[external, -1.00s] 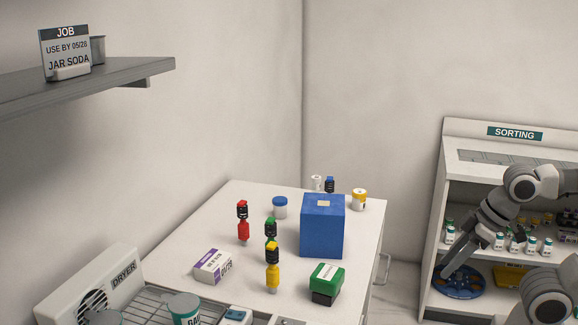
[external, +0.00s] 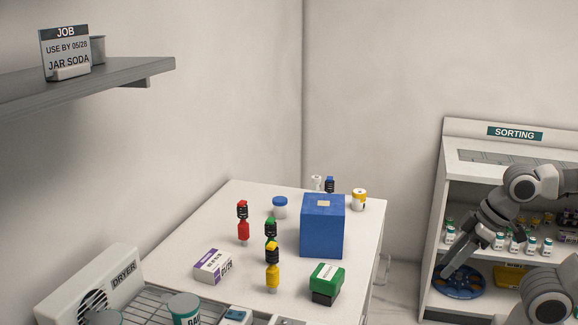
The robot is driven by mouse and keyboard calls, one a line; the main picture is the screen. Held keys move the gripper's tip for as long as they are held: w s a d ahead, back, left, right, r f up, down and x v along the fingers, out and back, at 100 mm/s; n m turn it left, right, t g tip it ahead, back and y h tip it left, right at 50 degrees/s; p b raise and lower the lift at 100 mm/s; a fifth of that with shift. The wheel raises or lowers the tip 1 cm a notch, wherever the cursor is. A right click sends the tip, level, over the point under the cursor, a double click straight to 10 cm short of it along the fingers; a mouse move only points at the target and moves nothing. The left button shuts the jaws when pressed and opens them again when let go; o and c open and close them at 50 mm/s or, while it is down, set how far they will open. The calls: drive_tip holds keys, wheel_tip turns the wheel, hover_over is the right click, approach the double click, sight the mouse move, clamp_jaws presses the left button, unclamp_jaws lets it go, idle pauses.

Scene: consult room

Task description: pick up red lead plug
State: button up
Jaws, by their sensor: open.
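The red lead plug (external: 243,229) stands upright on the white table, left of the blue box, with a dark ribbed upper part and a red top. A green lead plug (external: 270,232) and a yellow lead plug (external: 272,270) stand to its right and nearer the front. My gripper (external: 449,268) is at the far right, in front of the sorting shelf and well away from the red plug. It is open; its fingertips are small and dark in this view.
The blue box (external: 322,228) stands right of the plugs. The sorting shelf (external: 450,165) holds several small bottles.

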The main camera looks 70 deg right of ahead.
drive_tip(key=o, duration=0.4)
drive_tip(key=shift+c, duration=0.2)
drive_tip(key=w+a+r+t+y+p, duration=0.1)
drive_tip(key=w+r+t+p, duration=0.15)
drive_tip(key=w, duration=0.75)
drive_tip(key=w+r+t+p, duration=0.1)
drive_tip(key=w+r+p, duration=0.25)
drive_tip(key=w, duration=0.55)
drive_tip(key=m+t+h+p, duration=0.3)
drive_tip(key=t+h+p, duration=0.1)
approach(247, 206)
drive_tip(key=x, duration=0.6)
drive_tip(key=shift+f, duration=0.3)
drive_tip(key=shift+r+x, duration=0.15)
drive_tip(key=shift+x, duration=1.2)
drive_tip(key=shift+r+x, duration=0.1)
drive_tip(key=shift+x, duration=1.25)
